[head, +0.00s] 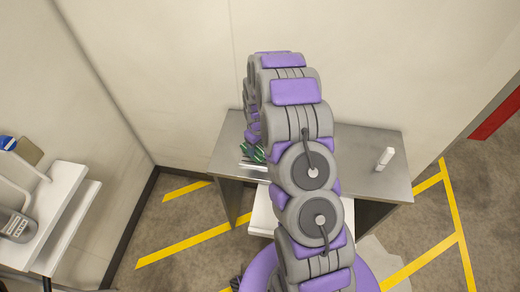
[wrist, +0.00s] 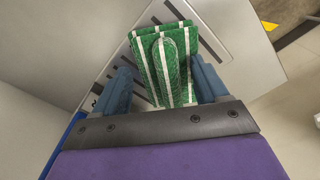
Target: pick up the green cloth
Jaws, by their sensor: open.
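The green cloth (wrist: 175,60) has white stripes and lies folded, filling the middle of the wrist view. In the head view only a small green part of it (head: 257,154) shows left of my arm; the rest is hidden. My gripper (wrist: 160,88) is open, with one blue finger on each side of the cloth's near end. I cannot tell whether the fingers touch it. In the head view my arm hides most of the gripper.
The cloth is at the left part of a grey metal table (head: 355,150) against the wall. A small white bottle-like object (head: 384,159) stands on the table's right part. A white shelf or cart (head: 60,205) stands at far left. Yellow lines (head: 190,244) mark the floor.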

